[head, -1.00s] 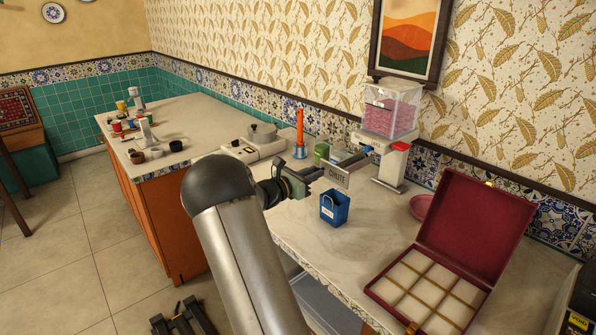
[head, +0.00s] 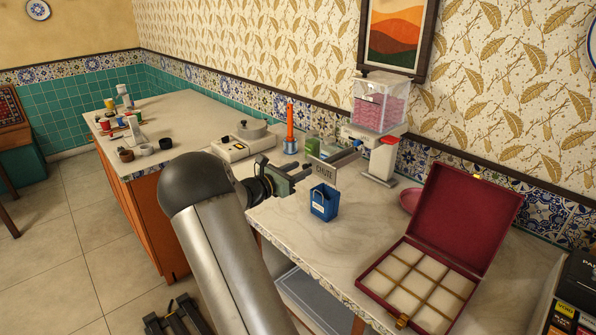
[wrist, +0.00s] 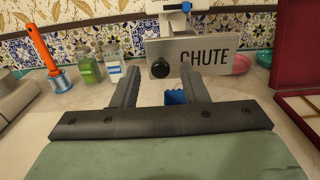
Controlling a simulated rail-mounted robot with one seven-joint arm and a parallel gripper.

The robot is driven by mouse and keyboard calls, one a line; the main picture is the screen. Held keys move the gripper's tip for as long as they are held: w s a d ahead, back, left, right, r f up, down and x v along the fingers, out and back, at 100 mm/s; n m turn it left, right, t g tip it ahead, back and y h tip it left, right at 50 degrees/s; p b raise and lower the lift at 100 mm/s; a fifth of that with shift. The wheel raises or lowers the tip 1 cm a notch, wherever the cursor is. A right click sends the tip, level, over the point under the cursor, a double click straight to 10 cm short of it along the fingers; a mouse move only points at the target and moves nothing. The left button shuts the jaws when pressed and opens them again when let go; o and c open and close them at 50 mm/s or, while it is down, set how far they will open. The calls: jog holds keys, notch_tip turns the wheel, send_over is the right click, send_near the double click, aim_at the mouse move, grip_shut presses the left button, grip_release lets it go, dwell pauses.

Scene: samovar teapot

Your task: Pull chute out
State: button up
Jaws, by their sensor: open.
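The chute shows as a grey plate lettered CHUTE with a round black knob; it is large in the wrist view (wrist: 208,50) and small in the head view (head: 323,172). It sits at the front of a white dispenser (head: 373,150) topped by a clear bin of pink pieces (head: 380,103). My gripper (wrist: 160,73) is open, its two fingers pointing at the plate. The knob appears between the fingertips in the wrist view, and I cannot tell any contact. In the head view my gripper (head: 306,174) is just left of the plate.
A blue bag (head: 324,203) stands on the counter below the chute. An open red box (head: 430,265) lies to the right. Bottles (wrist: 110,62) and an orange-handled tool (wrist: 46,52) stand left of the chute. A pink dish (head: 411,201) is behind.

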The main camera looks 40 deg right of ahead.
jog(key=a+b, duration=0.2)
jog(key=a, duration=1.5)
jog(key=shift+w, duration=0.35)
jog(key=s+a+f+m+g+y, duration=0.1)
jog(key=s+a+f+m+y, duration=0.1)
jog(key=s+a+m+y, duration=0.3)
jog(key=s+a+f+m+y, duration=0.2)
jog(key=s+y, duration=0.1)
jog(key=s, duration=0.5)
jog(key=s+a+f+m+t+y, duration=0.1)
jog(key=s+a+m+y, duration=0.4)
jog(key=a, duration=0.5)
jog(key=s+a+f+m+t+y, duration=0.1)
jog(key=s+a+m+y, duration=0.4)
jog(key=s+a, duration=0.3)
jog(key=shift+s+a+f+p, duration=0.3)
jog(key=shift+a+f, duration=0.1)
jog(key=shift+a, duration=0.65)
